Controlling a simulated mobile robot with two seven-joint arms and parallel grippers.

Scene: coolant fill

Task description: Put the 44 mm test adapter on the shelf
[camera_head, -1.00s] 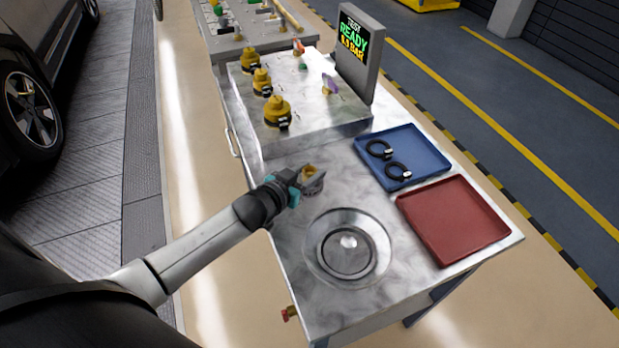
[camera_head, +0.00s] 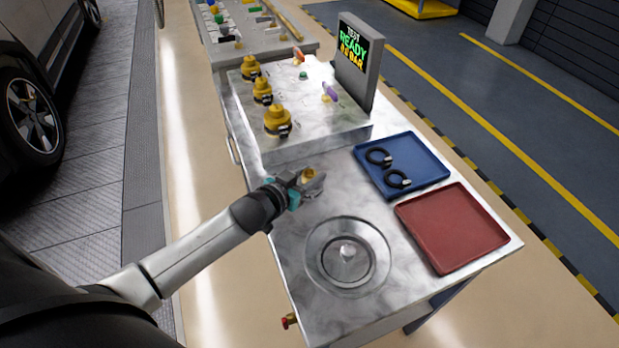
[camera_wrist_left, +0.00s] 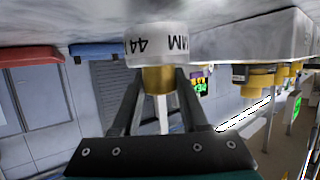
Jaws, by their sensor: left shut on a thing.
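The 44 mm test adapter (camera_head: 309,174) has a brass stem, and its white band in the left wrist view (camera_wrist_left: 158,44) reads 44 MM upside down. My left gripper (camera_head: 306,184) is shut on it, with its fingers around the brass part in the left wrist view (camera_wrist_left: 158,84). The adapter is low over the steel bench top; I cannot tell whether it touches. The raised steel shelf (camera_head: 335,128) is just beyond the gripper. A row of three yellow-topped adapters (camera_head: 277,121) stands along its left side. My right gripper is not in view.
A round basin (camera_head: 347,255) is sunk in the bench in front of the gripper. A blue tray (camera_head: 428,160) with two black rings and an empty red tray (camera_head: 452,228) lie to the right.

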